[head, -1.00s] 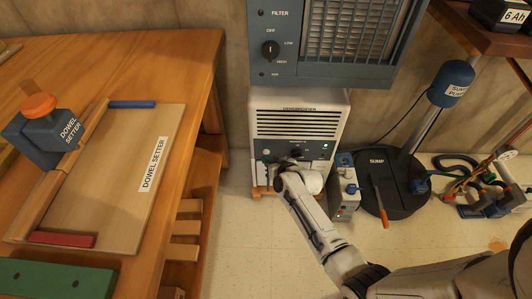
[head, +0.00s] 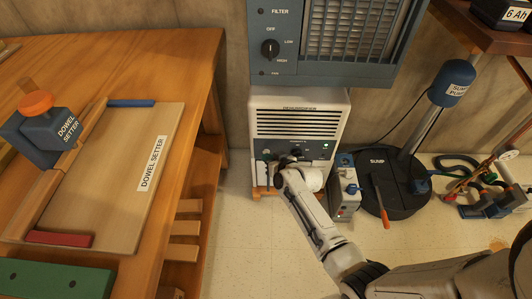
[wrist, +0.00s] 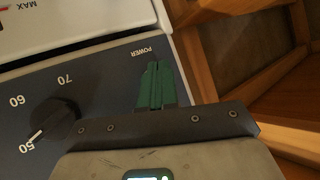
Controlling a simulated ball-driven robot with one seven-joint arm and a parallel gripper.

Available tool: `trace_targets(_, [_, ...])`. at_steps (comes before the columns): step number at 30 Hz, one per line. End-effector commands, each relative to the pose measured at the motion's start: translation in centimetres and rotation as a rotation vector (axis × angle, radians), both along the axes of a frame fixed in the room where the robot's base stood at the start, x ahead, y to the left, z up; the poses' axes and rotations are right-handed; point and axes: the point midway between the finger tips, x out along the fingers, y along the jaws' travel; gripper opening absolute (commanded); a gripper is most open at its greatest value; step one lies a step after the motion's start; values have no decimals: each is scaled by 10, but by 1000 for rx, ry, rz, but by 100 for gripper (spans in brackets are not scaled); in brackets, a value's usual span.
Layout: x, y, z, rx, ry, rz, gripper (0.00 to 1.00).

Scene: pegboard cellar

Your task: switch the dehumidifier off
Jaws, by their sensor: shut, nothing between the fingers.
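The dehumidifier (head: 300,107) is a white floor unit with a dark control panel, low against the back wall. A small green light glows at the panel's right (head: 325,145). My gripper reaches the panel's left part from the front right. In the wrist view its green fingers (wrist: 153,66) are shut together with nothing between them, their tips just by the POWER label (wrist: 148,52). The power switch itself is not visible there; the fingers may hide it. A black dial (wrist: 52,121) marked 50, 60, 70 sits left of the fingers, its pointer near 50.
A blue-grey filter unit (head: 330,75) with its own knob (head: 270,48) overhangs the dehumidifier. A wooden bench (head: 190,60) stands left. A small grey box (head: 345,190) and the black sump (head: 395,185) stand close on the right. The floor in front is clear.

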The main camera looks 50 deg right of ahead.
Motion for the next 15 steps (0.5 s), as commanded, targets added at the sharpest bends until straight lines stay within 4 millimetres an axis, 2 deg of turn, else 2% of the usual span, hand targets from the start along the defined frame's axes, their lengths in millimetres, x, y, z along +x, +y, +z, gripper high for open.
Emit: trace_targets(15, [-1,2,1,0,0,0,0])
